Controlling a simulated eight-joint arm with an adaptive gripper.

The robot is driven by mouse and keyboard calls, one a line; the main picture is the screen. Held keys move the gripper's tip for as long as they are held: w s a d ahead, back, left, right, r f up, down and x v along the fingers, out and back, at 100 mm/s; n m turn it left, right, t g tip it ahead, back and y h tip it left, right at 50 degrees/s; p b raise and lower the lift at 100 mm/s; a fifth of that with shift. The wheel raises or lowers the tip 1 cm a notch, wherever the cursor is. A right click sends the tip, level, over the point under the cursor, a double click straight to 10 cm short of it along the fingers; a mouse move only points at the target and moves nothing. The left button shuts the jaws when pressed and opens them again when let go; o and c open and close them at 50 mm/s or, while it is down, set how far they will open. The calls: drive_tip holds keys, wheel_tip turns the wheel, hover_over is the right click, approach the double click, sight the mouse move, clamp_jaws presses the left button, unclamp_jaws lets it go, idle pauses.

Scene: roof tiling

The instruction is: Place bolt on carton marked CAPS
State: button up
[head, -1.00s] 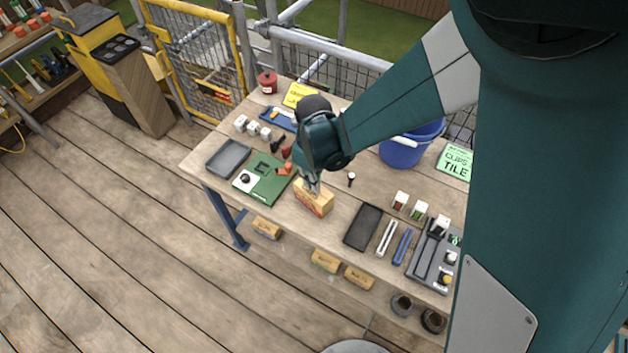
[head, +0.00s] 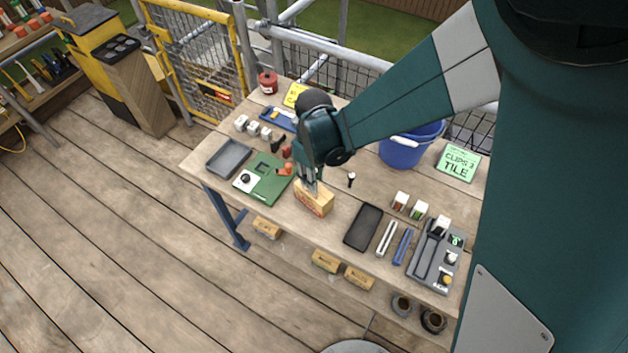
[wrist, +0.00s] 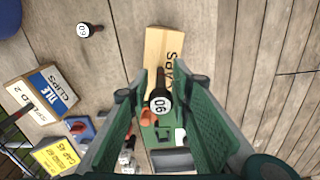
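A small tan carton (head: 318,203) with red marking on its side stands near the front edge of the table. In the wrist view the carton (wrist: 158,48) shows partly legible dark lettering. A dark bolt (wrist: 160,100) with a white numbered head appears upright over the carton, its head toward the camera. My gripper (head: 309,188) is just above the carton. In the wrist view its green fingers (wrist: 160,92) are apart on either side of the bolt, with gaps visible. The bolt's foot is hard to see, and the fingers hide the bolt in the head view.
Another numbered bolt (head: 351,178) stands on the table beside the carton. A green board (head: 266,187) and grey tray (head: 228,157) lie left. A black tray (head: 363,227) lies right, with a grey organiser (head: 428,265) beyond. A blue bucket (head: 402,150) stands behind.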

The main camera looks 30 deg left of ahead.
drive_tip(key=shift+r, duration=5.2)
drive_tip(key=shift+d, duration=0.1)
drive_tip(key=shift+w+d+r, duration=0.15)
drive_tip(key=shift+d+r, duration=0.05)
drive_tip(key=shift+d, duration=0.05)
drive_tip(key=w+d+r+m+t, duration=0.1)
drive_tip(key=w+d+r+m, duration=0.2)
drive_tip(key=d, duration=0.6)
drive_tip(key=w+d+r+m+t+y, duration=0.1)
drive_tip(key=d+r+m, duration=0.1)
drive_tip(key=d+r, duration=0.45)
drive_tip(key=w+d+r+m+t, duration=0.1)
drive_tip(key=d+r+m, duration=0.2)
drive_tip(key=d, duration=0.7)
drive_tip(key=s+d+r+m+t, duration=0.1)
drive_tip(key=s+d+m, duration=0.1)
drive_tip(key=d, duration=0.6)
drive_tip(key=s+d+r+m+t, duration=0.1)
drive_tip(key=s+d+m, duration=0.2)
drive_tip(key=d, duration=0.5)
drive_tip(key=s+d+r+m+t+h, duration=0.1)
drive_tip(key=s+d+r+m+t, duration=0.1)
drive_tip(key=d, duration=0.6)
drive_tip(key=shift+s+d+m, duration=0.4)
drive_tip(key=shift+s+m, duration=0.3)
drive_tip(key=shift+s, duration=0.05)
